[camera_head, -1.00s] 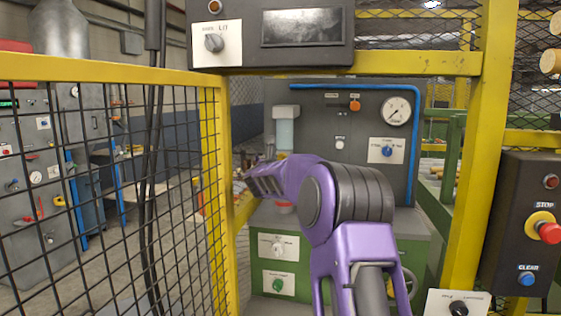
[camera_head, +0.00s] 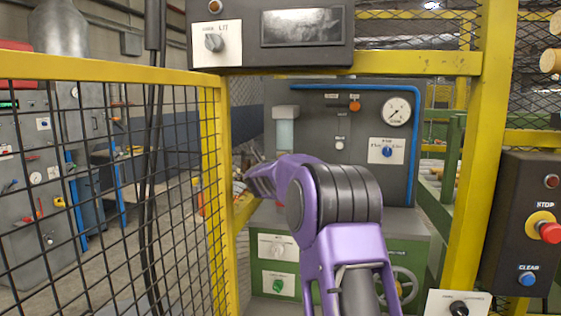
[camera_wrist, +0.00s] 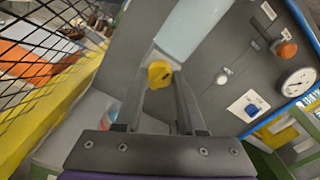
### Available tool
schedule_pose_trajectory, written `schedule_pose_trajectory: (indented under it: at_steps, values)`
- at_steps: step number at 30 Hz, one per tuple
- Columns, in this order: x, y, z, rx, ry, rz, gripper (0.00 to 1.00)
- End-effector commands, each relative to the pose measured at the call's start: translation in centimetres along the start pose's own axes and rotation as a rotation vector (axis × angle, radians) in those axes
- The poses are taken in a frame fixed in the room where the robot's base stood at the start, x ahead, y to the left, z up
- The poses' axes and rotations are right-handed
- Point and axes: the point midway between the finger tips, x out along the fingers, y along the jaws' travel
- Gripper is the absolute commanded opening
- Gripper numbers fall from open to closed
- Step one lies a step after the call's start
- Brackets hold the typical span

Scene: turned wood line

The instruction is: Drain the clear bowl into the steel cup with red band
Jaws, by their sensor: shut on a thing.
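The clear bowl (camera_head: 285,133) is a pale, see-through cylinder under a light grey cap on the dark panel; it also shows at the top of the wrist view (camera_wrist: 190,30). A yellow drain knob (camera_wrist: 160,73) sits at its lower end. My gripper (camera_wrist: 162,77) is shut on this knob, one finger on each side. A small reddish patch (camera_wrist: 112,114) left of the fingers looks like the band of the steel cup, below the knob; most of it is hidden by the finger. In the head view my arm hides the knob and the cup.
A yellow frame post (camera_head: 212,170) and black mesh fence (camera_head: 110,200) stand close left of my arm. An overhead control box (camera_head: 270,35) hangs above, and a stop-button box (camera_head: 525,225) is at the right. The panel holds a gauge (camera_head: 397,111) and a blue knob (camera_head: 387,152).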

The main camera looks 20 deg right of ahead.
Motion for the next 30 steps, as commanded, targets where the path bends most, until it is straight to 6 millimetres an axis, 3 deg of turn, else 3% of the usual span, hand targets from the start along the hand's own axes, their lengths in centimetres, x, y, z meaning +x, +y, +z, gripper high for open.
schedule_pose_trajectory:
  at_steps: [18, 30]
  values:
    - [-0.03, 0.0, 0.2, -0.583, -0.001, 0.002, 0.0]
    - [-0.02, 0.06, 0.11, -0.861, -0.001, 0.002, 0.0]
